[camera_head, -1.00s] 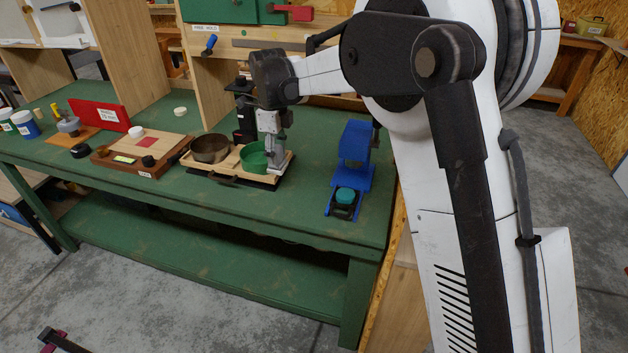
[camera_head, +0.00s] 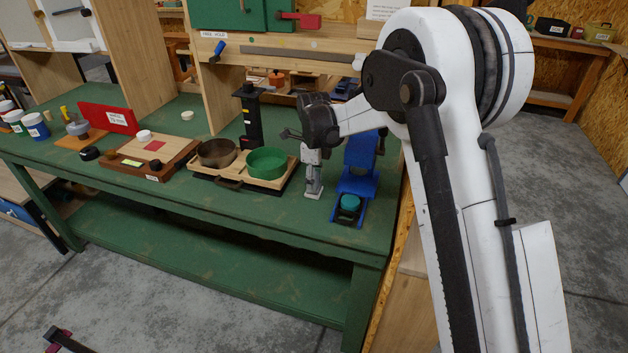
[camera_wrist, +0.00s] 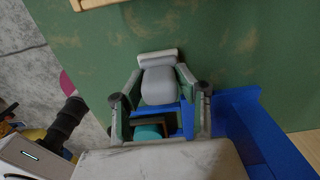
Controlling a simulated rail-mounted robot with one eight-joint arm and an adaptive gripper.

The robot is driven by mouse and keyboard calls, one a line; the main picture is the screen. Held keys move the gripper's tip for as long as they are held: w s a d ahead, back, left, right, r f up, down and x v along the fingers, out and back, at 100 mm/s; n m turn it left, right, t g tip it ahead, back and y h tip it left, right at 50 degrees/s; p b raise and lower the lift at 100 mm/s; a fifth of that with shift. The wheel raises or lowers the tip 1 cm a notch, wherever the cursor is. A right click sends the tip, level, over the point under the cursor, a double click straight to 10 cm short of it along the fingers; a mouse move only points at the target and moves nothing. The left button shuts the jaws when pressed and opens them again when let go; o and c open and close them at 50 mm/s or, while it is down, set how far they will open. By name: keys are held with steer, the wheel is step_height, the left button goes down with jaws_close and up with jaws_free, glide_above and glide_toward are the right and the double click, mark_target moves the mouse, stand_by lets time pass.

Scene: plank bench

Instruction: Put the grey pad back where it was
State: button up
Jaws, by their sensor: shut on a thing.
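My gripper (camera_head: 312,170) is shut on a light grey piece with a wide flat end, which I take as the grey pad (camera_head: 314,191). The pad hangs below the fingers, between the wooden tray and the blue stand; whether it touches the bench I cannot tell. In the wrist view the grey pad (camera_wrist: 159,84) sits between the two fingers (camera_wrist: 160,95), its flat end pointing away over the green bench top. Where the pad was before does not show clearly.
Right of the gripper is the blue stand (camera_head: 357,182) with a teal-topped dark piece (camera_head: 350,202). Left is the wooden tray (camera_head: 271,184) with a brown round dish (camera_head: 217,153) and a green one (camera_head: 267,162). A black post (camera_head: 251,120) stands behind. Bench space in front is clear.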

steer(key=shift+f, duration=0.2)
steer(key=o, duration=1.1)
steer(key=shift+r, duration=0.2)
step_height(320, 180, up, 12)
steer(key=shift+r, duration=0.1)
